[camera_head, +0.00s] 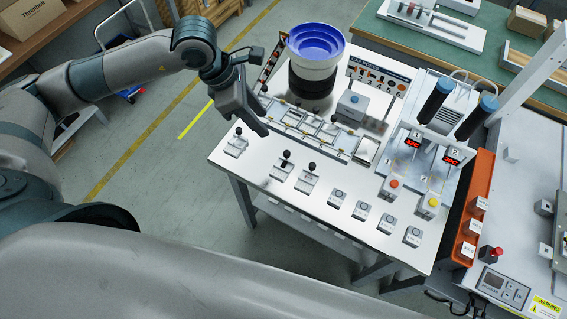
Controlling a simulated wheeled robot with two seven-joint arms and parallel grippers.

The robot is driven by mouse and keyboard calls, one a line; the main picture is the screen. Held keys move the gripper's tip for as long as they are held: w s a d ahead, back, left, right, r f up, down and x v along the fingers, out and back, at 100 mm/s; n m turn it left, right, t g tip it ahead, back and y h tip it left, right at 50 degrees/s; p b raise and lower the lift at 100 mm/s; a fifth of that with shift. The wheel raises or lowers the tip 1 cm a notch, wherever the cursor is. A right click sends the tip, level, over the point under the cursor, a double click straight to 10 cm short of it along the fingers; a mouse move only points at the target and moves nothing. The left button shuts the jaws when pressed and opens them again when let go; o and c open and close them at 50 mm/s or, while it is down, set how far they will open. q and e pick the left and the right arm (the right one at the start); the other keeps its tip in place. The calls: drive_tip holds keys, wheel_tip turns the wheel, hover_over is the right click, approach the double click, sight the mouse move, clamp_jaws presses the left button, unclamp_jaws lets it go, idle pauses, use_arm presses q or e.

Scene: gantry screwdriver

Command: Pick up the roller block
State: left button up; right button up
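Several small grey blocks stand on the white workbench. Three carry black ball-topped knobs: a left one (236,146), a middle one (281,170) and a right one (307,180). A front row of low blocks with round tops includes one at its left end (336,199) and one at its right end (412,237). I cannot tell which of these is the roller block. My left gripper (258,128) is above the bench's left part, near the left knobbed block and apart from it. Its finger gap does not show clearly. My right gripper is not in view.
A blue bowl feeder (316,42) stands at the back, behind a row of metal fixtures (307,130). Two black screwdrivers (435,100) stand at the right, near an orange bin strip (473,210). The white bench top (262,185) is bare at front left.

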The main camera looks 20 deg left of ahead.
use_arm(q)
drive_tip(key=p, duration=0.4)
hover_over(286, 152)
drive_tip(key=a, duration=0.2)
drive_tip(key=f, duration=1)
drive_tip(key=shift+s+f, duration=0.1)
drive_tip(key=shift+s, duration=0.15)
drive_tip(key=shift+f, duration=0.5)
drive_tip(key=shift+d+f+p, duration=0.45)
drive_tip(key=shift+f+p, duration=0.15)
drive_tip(key=shift+p, duration=0.3)
drive_tip(key=p+x, duration=0.1)
drive_tip(key=x, duration=0.2)
drive_tip(key=shift+s, duration=0.1)
drive_tip(key=shift+d+f, duration=0.1)
drive_tip(key=shift+f, duration=0.3)
clamp_jaws()
